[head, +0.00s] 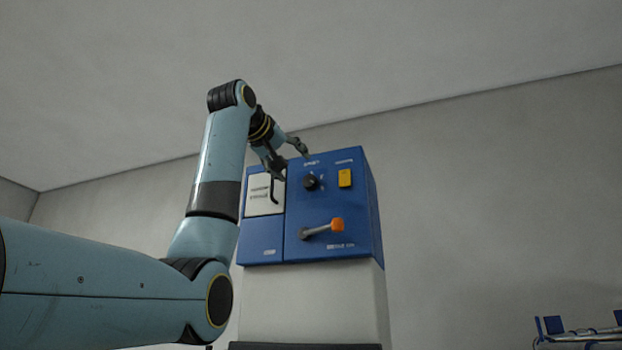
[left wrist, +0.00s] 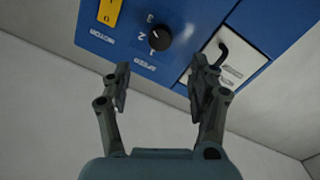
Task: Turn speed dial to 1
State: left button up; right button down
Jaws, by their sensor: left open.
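The speed dial (head: 311,182) is a round black knob on the front of a blue control box (head: 290,245). In the left wrist view the dial (left wrist: 160,39) shows upside down, with 3, 2 and 1 printed around it and the word SPEED beside it. A small pale mark shows on the knob, but I cannot tell which number it points to. My left gripper (head: 294,164) is open and empty, up and left of the dial in the head view. In the left wrist view its fingers (left wrist: 160,75) are spread, with the dial beyond the gap between them.
A yellow motor switch (head: 345,178) sits right of the dial. A lever with an orange knob (head: 337,225) is below it. A pale panel with a dark hooked handle (head: 262,195) is at left. A blue-ended rack (head: 580,335) stands at lower right.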

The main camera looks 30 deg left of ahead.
aim_at(308, 180)
pick_arm(q)
jog(key=w+p, duration=0.1)
jog(key=w, duration=0.2)
jog(key=w+a+p, duration=0.1)
jog(key=w+p, duration=0.1)
jog(key=w, duration=0.1)
jog(key=w+p, duration=0.1)
jog(key=w, duration=0.2)
jog(key=shift+a, duration=0.25)
jog(key=shift+w, duration=0.25)
jog(key=shift+f, duration=0.1)
jog(key=c, duration=1.1)
jog(key=shift+c, duration=0.2)
